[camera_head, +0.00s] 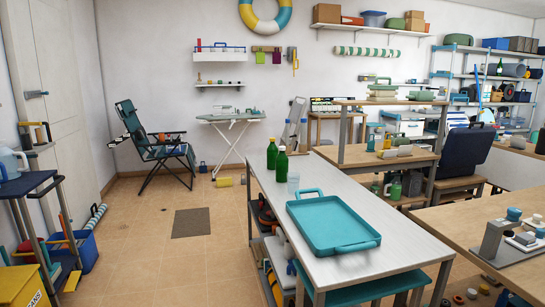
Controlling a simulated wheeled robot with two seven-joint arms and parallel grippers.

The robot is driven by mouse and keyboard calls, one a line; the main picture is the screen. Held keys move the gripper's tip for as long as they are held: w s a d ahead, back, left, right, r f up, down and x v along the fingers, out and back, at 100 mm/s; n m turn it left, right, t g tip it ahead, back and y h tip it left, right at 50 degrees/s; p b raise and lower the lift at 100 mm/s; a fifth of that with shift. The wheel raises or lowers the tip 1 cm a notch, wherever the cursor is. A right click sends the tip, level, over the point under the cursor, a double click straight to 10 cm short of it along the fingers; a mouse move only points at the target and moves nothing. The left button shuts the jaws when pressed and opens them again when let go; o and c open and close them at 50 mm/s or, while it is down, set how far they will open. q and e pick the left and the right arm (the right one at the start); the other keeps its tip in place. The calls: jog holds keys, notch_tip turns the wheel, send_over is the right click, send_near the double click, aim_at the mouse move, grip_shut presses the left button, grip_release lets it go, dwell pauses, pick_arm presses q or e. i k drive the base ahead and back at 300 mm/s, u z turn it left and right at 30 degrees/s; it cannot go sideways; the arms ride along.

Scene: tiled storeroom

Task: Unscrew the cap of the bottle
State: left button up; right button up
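Two green bottles stand upright near the far left corner of a long white-topped table. The nearer bottle (282,163) is slightly right of the farther bottle (272,154). Both have narrow necks; their caps are too small to make out clearly. Neither of my grippers is in view, so nothing shows of what they hold.
A clear glass (293,183) stands just in front of the nearer bottle. A teal tray (332,222) with handles lies on the white tabletop (385,205). A teal stool (375,288) is at the table's near end. The tiled floor (165,250) left of the table is mostly clear.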

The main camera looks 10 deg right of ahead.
aim_at(271, 152)
jog(key=u, duration=0.65)
jog(key=i, duration=2.6)
jog(key=z, duration=0.7)
jog(key=i, duration=1.45)
jog(key=z, duration=1.3)
